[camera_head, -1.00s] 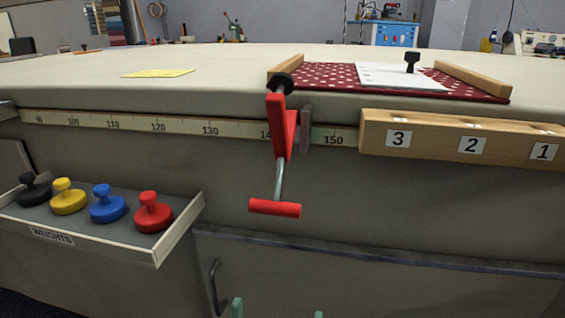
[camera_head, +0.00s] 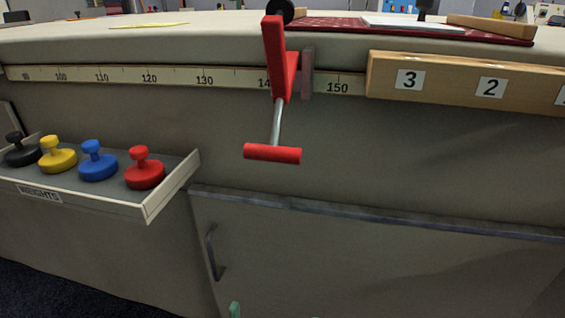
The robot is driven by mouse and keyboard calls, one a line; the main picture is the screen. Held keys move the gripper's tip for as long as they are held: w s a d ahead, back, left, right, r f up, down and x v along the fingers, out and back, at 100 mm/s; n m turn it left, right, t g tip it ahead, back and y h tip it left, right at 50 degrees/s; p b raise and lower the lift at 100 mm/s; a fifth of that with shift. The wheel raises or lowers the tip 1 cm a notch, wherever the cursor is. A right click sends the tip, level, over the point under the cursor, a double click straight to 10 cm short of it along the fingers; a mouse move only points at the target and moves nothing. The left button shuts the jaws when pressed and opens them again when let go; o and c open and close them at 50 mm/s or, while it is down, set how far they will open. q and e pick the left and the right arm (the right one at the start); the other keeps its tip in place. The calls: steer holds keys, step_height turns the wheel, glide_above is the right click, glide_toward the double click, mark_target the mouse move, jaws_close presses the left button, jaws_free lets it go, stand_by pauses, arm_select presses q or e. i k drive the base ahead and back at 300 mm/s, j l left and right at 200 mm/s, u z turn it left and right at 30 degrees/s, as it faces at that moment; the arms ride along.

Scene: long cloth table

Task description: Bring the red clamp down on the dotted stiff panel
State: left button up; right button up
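The red clamp (camera_head: 279,65) hangs at the table's front edge. Its black round pad (camera_head: 284,10) shows at the table top, and its rod runs down to a red cross handle (camera_head: 272,153). The dotted red panel (camera_head: 500,36) lies on the table top, right of the pad, seen at a flat angle. I cannot tell whether the pad touches the panel. A green fingertip (camera_head: 234,309), seemingly of my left gripper, shows at the bottom edge, well below the clamp and apart from it. The rest of that gripper is out of frame. My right gripper is not clearly in view.
A wooden block numbered 3 and 2 (camera_head: 450,84) is on the front edge, right of the clamp. A measuring tape (camera_head: 180,78) runs along the edge. An open tray of weights (camera_head: 150,205) juts out at left. A cabinet handle (camera_head: 213,252) is below.

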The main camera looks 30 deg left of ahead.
mark_target(282, 65)
steer(key=k, duration=1)
